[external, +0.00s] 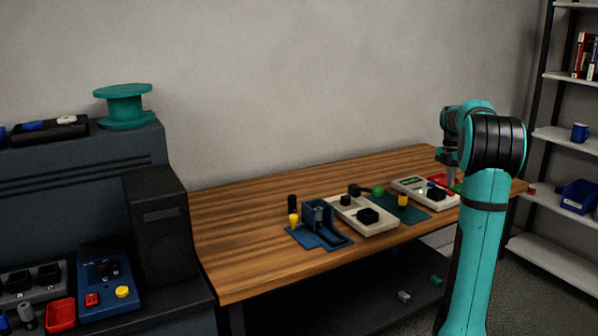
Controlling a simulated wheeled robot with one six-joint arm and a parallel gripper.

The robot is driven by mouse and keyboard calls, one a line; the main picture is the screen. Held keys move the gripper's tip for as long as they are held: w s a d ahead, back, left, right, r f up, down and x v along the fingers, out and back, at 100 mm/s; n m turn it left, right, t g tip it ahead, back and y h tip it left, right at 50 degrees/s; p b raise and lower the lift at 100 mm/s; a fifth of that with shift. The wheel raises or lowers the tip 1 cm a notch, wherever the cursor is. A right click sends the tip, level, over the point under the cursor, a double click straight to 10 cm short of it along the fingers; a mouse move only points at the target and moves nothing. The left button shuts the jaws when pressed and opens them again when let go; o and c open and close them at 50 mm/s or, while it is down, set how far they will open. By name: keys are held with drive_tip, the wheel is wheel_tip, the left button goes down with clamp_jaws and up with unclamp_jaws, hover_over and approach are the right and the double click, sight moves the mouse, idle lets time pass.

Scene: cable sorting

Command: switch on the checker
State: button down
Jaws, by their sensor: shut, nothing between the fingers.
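A pale box with a small greenish display and a dark block on its face (425,193) lies at the right part of the wooden table; it looks like the checker. A small yellow-green glow shows on its face. My gripper (451,180) points down at the right end of this box, shut and empty. Whether its fingertips touch the box I cannot tell. A second pale box with black blocks (380,226) lies to the left. The checker's switch is too small to make out.
The wooden table (240,265) is bare on its left. A blue stand (318,216), a yellow-topped piece (294,220) and a green ball (378,191) stand near the boxes. A dark cabinet and speaker (160,228) are left.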

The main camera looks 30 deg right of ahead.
sight(452, 194)
wheel_tip(452, 194, up, 12)
drive_tip(key=s, duration=0.1)
drive_tip(key=shift+s+r, duration=0.25)
drive_tip(key=shift+s, duration=0.15)
idle(0.3)
drive_tip(key=w+a+r+m+t+h, duration=0.1)
drive_tip(key=a+r+m+t, duration=0.15)
drive_tip(key=a, duration=0.65)
drive_tip(key=a+r+m+t+h, duration=0.1)
drive_tip(key=a+m+t, duration=0.2)
drive_tip(key=a, duration=0.5)
drive_tip(key=w+a+r+m+t+h, duration=0.1)
drive_tip(key=a+m+t, duration=0.2)
drive_tip(key=a, duration=0.6)
drive_tip(key=s+a+m+t+y, duration=0.1)
drive_tip(key=s+a+m+t, duration=0.3)
drive_tip(key=s+a, duration=0.3)
drive_tip(key=s+a+r+m+t+y, duration=0.1)
drive_tip(key=s+a+m+t, duration=0.4)
drive_tip(key=a, duration=0.7)
drive_tip(key=shift+s+a+t+y, duration=0.3)
drive_tip(key=shift+s+t+y, duration=0.25)
drive_tip(key=shift+s, duration=0.3)
drive_tip(key=shift+m, duration=0.25)
